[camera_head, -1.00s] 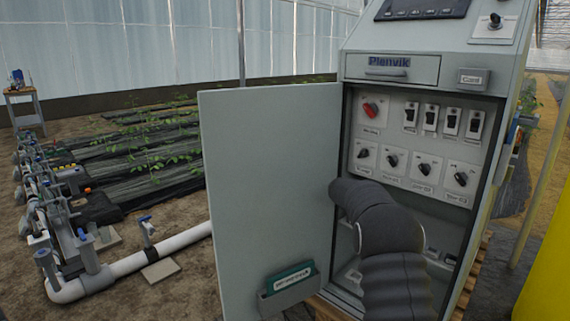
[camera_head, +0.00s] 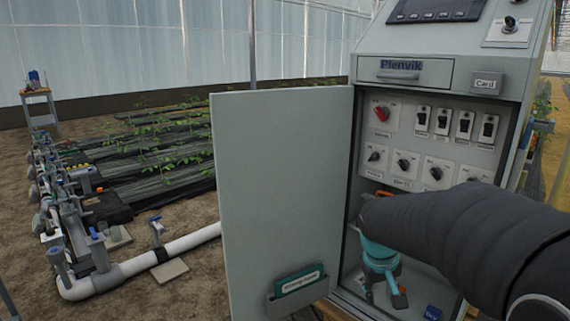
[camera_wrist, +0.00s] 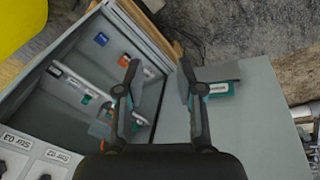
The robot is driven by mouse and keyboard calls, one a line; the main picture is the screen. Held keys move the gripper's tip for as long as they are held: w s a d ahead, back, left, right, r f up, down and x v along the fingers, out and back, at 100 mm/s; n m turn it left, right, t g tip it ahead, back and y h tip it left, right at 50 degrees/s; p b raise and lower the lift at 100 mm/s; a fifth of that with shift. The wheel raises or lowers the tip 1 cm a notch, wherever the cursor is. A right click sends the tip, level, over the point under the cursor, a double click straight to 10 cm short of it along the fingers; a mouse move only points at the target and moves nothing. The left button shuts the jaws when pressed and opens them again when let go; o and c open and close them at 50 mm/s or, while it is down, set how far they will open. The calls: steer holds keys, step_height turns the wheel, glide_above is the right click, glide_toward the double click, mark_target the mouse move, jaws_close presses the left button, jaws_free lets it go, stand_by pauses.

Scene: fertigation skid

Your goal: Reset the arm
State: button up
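My gripper (camera_wrist: 160,70) is open in the wrist view. Its two dark fingers are apart with nothing held between them. They are over the edge region between the open cabinet (camera_wrist: 88,72) and its door (camera_wrist: 258,120). The open door (camera_head: 270,190) stands to the left of the arm's end.
A teal booklet (camera_head: 299,281) sits in the door's pocket. Knobs and switches (camera_head: 440,122) line the panel above. Pipes (camera_head: 135,262) lie left; a yellow object (camera_wrist: 18,25) is nearby.

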steer(key=s+a+r+t+y, duration=0.1)
steer(key=s+a+r, duration=0.1)
steer(key=s, duration=0.8)
steer(key=s+a+r+m+t+y, duration=0.1)
steer(key=s+a+r+t, duration=0.1)
steer(key=s, duration=0.8)
steer(key=shift+a+r, duration=0.7)
steer(key=shift+r, duration=0.15)
